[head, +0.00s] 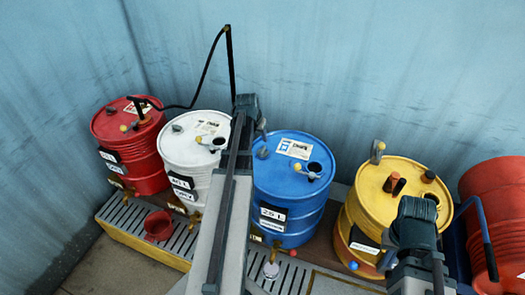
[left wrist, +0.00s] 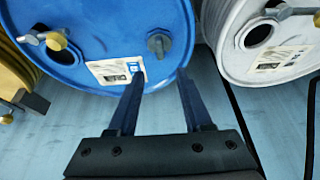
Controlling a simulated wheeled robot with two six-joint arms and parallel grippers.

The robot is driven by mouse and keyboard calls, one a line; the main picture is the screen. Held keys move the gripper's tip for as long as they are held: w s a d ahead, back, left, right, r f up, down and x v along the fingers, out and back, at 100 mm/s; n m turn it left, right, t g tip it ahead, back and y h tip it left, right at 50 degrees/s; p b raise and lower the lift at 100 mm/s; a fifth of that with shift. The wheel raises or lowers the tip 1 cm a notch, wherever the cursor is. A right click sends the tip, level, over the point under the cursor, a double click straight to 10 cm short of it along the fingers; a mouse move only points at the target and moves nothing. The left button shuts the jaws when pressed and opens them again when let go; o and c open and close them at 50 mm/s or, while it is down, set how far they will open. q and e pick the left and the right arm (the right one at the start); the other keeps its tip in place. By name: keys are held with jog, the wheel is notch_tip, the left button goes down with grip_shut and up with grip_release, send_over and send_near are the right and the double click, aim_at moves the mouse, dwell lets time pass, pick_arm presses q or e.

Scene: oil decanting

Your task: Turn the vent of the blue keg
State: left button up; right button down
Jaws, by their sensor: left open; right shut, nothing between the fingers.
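The blue keg (head: 290,205) stands between the white and yellow kegs. Its lid has a white label, an open round hole (head: 314,167) with a yellow-balled lever, and a small grey winged knob (head: 262,153), apparently the vent. In the left wrist view the knob (left wrist: 159,42) lies just beyond the fingertips, in line with the gap between them. My left gripper (left wrist: 158,75) is open and empty above the lid's edge; I cannot tell whether it touches anything. My right gripper (head: 388,262) is shut and empty in front of the yellow keg, its fingers mostly hidden.
A white keg (head: 185,155) and red keg (head: 135,165) stand left of the blue keg. A yellow keg (head: 365,215) stands to its right, with another red drum (head: 492,190) at the far right. A red funnel (head: 158,226) sits on the grated front ledge. The wall is close behind.

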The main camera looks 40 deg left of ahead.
aim_at(263, 149)
pick_arm(q)
jog(key=b+x, duration=0.9)
jog(key=x, duration=0.2)
jog(key=shift+f+b, duration=0.25)
jog(key=shift+b, duration=0.15)
grip_shut()
